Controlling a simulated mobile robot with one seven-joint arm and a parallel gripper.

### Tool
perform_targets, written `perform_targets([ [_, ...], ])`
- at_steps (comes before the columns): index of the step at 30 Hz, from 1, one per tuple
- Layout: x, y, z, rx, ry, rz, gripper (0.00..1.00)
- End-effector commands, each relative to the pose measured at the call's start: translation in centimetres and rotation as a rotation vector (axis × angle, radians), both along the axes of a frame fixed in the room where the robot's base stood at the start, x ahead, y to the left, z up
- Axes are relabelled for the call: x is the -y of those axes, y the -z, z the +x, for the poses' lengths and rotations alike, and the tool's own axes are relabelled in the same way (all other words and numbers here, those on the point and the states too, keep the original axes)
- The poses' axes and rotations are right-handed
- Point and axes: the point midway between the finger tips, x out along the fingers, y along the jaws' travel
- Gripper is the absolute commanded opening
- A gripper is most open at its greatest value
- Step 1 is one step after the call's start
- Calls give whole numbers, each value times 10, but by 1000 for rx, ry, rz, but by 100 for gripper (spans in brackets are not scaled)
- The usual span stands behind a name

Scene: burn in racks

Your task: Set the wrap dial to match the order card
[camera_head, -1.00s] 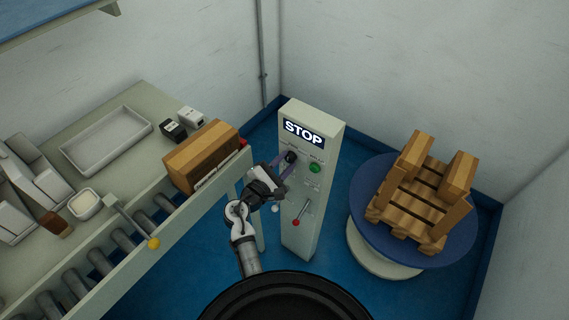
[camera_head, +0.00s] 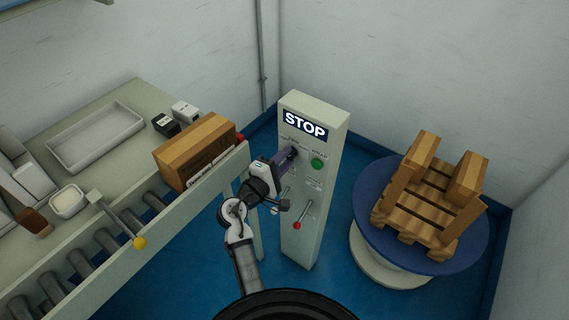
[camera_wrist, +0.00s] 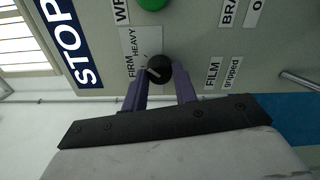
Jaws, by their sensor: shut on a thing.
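The grey control post (camera_head: 300,240) carries a lit STOP sign (camera_head: 305,125). The wrap dial, a dark round knob (camera_wrist: 159,69), sits below the sign beside a label (camera_wrist: 139,50) reading FIRM and HEAVY. A pale pointer mark shows on the knob, angled toward the label side in the wrist view. My gripper (camera_wrist: 161,88) is shut on the dial, a purple finger on each side of it. In the head view my gripper (camera_head: 286,159) reaches the post's face and mostly hides the dial. I cannot make out an order card.
A green button (camera_head: 317,164) is right of the dial, and a red-tipped lever (camera_head: 302,217) is below. A wooden pallet load (camera_head: 430,205) stands on the blue turntable (camera_head: 373,233) at right.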

Motion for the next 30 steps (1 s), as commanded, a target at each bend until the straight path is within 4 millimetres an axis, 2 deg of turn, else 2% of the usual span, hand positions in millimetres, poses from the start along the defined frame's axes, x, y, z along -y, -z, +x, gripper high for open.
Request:
perform_targets([
  [18, 0, 0, 0, 24, 0, 35, 5],
  [19, 0, 0, 0, 24, 0, 35, 32],
  [23, 0, 0, 0, 24, 0, 35, 49],
  [30, 0, 0, 0, 24, 0, 35, 50],
])
